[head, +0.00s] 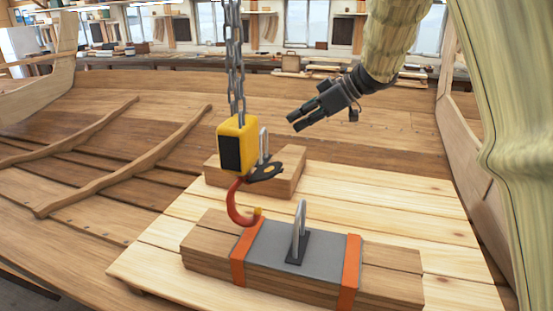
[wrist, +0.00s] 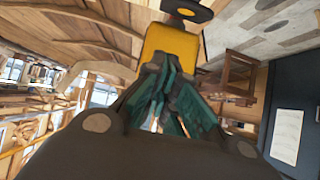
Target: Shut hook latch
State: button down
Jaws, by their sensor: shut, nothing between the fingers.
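A yellow hoist block (head: 238,145) with a black side panel hangs from a chain. A red hook (head: 236,205) with a yellowish tip hangs below it. A black paddle-shaped piece (head: 266,172), apparently the hook latch, sticks out to the right under the block, swung away from the hook tip. In the wrist view the yellow block (wrist: 170,43) is ahead of the fingers, with the black piece (wrist: 187,11) at the top edge. My gripper (head: 293,120) is shut and empty, right of and slightly above the block in the head view. It looks apart from the latch.
A bundle of planks (head: 395,277) with orange straps, a grey plate and an upright metal loop (head: 300,230) lies below the hook. A smaller wooden block (head: 225,180) sits behind the hook on the pale plank platform (head: 400,195). The chain (head: 235,65) rises above the block.

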jog(key=p, duration=0.3)
send_over(279, 163)
jog(key=a, duration=0.2)
jog(key=f, duration=0.6)
jog(key=shift+w+f, duration=0.1)
jog(key=shift+w, duration=0.3)
jog(key=f, duration=0.1)
jog(key=f+p, duration=0.1)
jog(key=f, duration=0.1)
jog(key=shift+d, duration=0.4)
jog(key=shift+s+d+f, duration=0.15)
jog(key=shift+d+f, duration=0.15)
jog(key=shift+f, duration=0.3)
jog(key=shift+a, duration=0.1)
jog(key=shift+s+d+f+y, duration=0.1)
jog(key=shift+d+f+y, duration=0.15)
jog(key=shift+d+y, duration=0.15)
